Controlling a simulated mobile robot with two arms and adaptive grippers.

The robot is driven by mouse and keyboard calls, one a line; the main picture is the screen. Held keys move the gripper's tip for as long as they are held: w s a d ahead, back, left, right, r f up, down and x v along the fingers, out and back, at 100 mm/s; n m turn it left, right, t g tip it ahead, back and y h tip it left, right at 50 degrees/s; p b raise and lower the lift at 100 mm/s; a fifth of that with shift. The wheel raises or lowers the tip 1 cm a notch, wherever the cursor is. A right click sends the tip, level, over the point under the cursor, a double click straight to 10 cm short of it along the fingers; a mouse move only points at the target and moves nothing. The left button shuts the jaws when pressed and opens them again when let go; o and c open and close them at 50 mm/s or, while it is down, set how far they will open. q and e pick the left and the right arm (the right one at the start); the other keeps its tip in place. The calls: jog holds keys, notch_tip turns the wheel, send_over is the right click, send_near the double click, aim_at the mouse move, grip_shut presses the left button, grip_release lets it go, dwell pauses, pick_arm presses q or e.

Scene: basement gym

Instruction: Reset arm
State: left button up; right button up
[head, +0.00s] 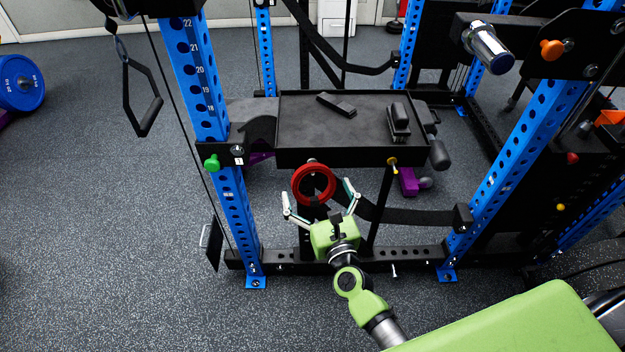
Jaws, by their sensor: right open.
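My right gripper (318,194) is on a green arm that comes in from the lower right. Its two fingers are spread wide. A red ring (300,186) hangs on a peg under the front of the black tray (300,137). In the picture the ring shows between and just beyond the fingertips; I cannot tell whether they touch it. The fingers do not close on it. My left gripper is not in view.
The tray holds a flat black bar (336,104) and a black stapler-like item (398,121). Blue rack posts stand left (196,80) and right (520,150). A black strap (410,215) spans low behind the gripper. Open floor (110,230) lies to the left.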

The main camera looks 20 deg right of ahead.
jog(key=s, duration=0.8)
jog(key=s+a+f+n+g+y, duration=0.1)
jog(key=s+f+n+g, duration=0.2)
jog(key=s+f+n, duration=0.55)
jog(key=s+f+n+g+y, duration=0.1)
jog(key=f+n+g, duration=0.35)
jog(key=f, duration=0.85)
jog(key=s+a+f+n+g, duration=0.1)
jog(key=s+f+n, duration=0.3)
jog(key=f+n, duration=0.6)
jog(key=s+d+f+n+g, duration=0.2)
jog(key=s+f+n, duration=0.3)
jog(key=s, duration=0.4)
jog(key=s+d+f+n+g+h+p, duration=0.1)
jog(key=s+d+f+n+g, duration=0.2)
jog(key=s, duration=0.6)
jog(key=s+d+f+n+g, duration=0.3)
jog(key=s+f+n, duration=0.4)
jog(key=s+f, duration=0.1)
jog(key=shift+s+n+h, duration=0.3)
jog(key=shift+s+n, duration=0.1)
jog(key=shift+s, duration=0.45)
jog(key=shift+g, duration=0.25)
jog(key=shift+c, duration=0.6)
